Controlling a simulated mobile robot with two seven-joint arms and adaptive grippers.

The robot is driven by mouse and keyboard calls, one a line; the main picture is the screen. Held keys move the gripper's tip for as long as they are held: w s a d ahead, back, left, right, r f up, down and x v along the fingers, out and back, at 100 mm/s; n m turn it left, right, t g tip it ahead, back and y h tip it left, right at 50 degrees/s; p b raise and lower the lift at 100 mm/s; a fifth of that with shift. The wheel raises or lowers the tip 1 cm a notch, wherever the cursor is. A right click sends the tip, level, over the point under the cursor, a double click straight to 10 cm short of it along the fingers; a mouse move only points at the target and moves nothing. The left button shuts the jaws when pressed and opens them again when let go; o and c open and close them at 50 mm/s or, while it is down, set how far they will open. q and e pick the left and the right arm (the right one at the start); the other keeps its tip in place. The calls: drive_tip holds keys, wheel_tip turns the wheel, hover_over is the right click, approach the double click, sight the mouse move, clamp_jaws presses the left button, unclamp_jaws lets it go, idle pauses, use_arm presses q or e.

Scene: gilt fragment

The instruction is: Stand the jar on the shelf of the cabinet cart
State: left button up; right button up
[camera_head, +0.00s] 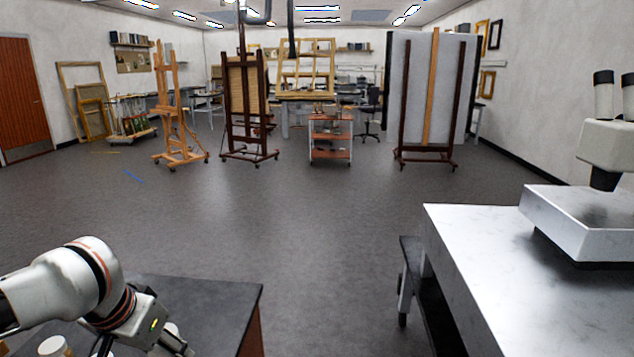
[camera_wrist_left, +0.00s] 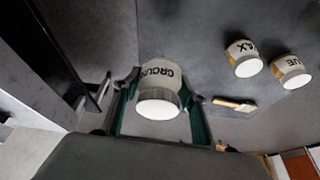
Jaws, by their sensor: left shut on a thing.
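The jar (camera_wrist_left: 158,74), pale with dark letters reading "GROUND" and a white lid, is between the fingers of my left gripper (camera_wrist_left: 160,104) in the left wrist view. The gripper is shut on it. In the head view my left gripper (camera_head: 140,347) is low at the left, over a dark-topped table; its fingertips and the held jar are mostly cut off or hidden. A small cart with orange-red shelves (camera_head: 331,134) stands far off in the middle of the room; I cannot tell whether it is the cabinet cart. My right gripper is not in view.
Two other jars (camera_wrist_left: 243,58) (camera_wrist_left: 290,72) and a flat brush (camera_wrist_left: 234,104) lie near the held jar. The dark table (camera_head: 215,295) ends at the lower middle. A marble-look bench (camera_head: 480,250) with a microscope (camera_head: 610,140) is at right. Easels stand behind open floor (camera_head: 300,215).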

use_arm(q)
drive_tip(key=s+d+f+n, duration=0.1)
drive_tip(key=d+f+n, duration=0.1)
drive_tip(key=f, duration=0.1)
drive_tip(key=shift+s+d+y, duration=0.3)
drive_tip(key=shift+s+y, duration=0.05)
drive_tip(key=shift+y, duration=0.05)
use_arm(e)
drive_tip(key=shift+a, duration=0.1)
use_arm(q)
drive_tip(key=shift+w+a+r, duration=0.1)
